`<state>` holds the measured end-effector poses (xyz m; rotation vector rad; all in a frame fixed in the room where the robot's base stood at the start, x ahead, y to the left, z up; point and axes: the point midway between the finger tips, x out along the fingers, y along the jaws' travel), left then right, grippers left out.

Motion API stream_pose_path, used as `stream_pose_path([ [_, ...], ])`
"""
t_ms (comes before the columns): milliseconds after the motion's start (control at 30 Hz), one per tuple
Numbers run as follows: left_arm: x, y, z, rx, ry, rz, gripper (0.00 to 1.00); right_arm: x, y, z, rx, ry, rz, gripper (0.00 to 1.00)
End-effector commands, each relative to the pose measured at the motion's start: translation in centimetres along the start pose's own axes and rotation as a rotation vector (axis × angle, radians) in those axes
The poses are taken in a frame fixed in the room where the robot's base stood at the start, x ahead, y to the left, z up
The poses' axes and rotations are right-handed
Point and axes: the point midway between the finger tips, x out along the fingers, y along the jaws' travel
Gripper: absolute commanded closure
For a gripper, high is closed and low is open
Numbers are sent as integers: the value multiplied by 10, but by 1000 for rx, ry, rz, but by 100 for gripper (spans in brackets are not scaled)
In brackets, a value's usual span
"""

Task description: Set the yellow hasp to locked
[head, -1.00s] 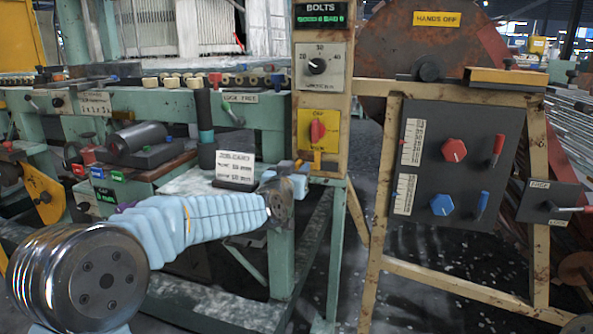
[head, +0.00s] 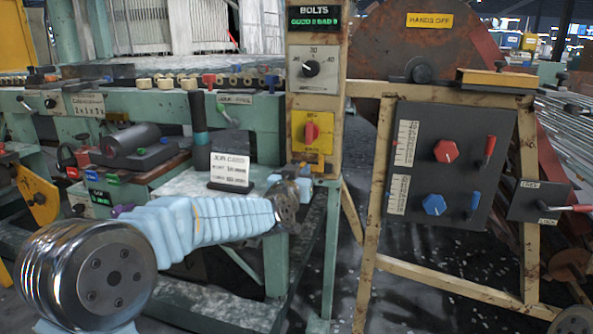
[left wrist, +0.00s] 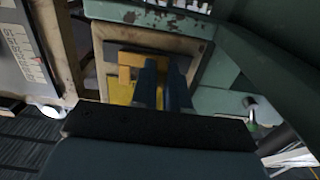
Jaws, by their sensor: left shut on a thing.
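The yellow hasp (left wrist: 125,72) shows in the left wrist view in front of a yellow plate on a beige post. In the head view it is small, at the foot of the post below the red knob, and partly hidden by my gripper. My left gripper (left wrist: 165,88) has its blue fingers close together at the hasp's right side and is shut on it. In the head view this gripper (head: 304,171) is at the post's lower end, its fingertips mostly hidden behind the wrist. I cannot tell the hasp's exact setting. My right gripper is in neither view.
A yellow plate with a red knob (head: 312,132) and a grey dial (head: 312,68) sit above on the post. A white job card (head: 230,170) stands on the green bench to the left. A dark panel (head: 447,163) with red and blue controls stands right.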

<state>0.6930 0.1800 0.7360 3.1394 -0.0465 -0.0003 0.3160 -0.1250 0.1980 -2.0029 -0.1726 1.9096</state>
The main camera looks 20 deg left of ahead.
Motion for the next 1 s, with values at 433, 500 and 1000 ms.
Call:
stream_pose_path([
  [433, 0, 2, -2, 1, 4, 4, 60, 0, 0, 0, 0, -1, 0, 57],
  [500, -2, 2, -2, 1, 4, 4, 60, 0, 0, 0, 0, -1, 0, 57],
  [1000, -104, 3, -3, -1, 3, 8, 60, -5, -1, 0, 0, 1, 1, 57],
])
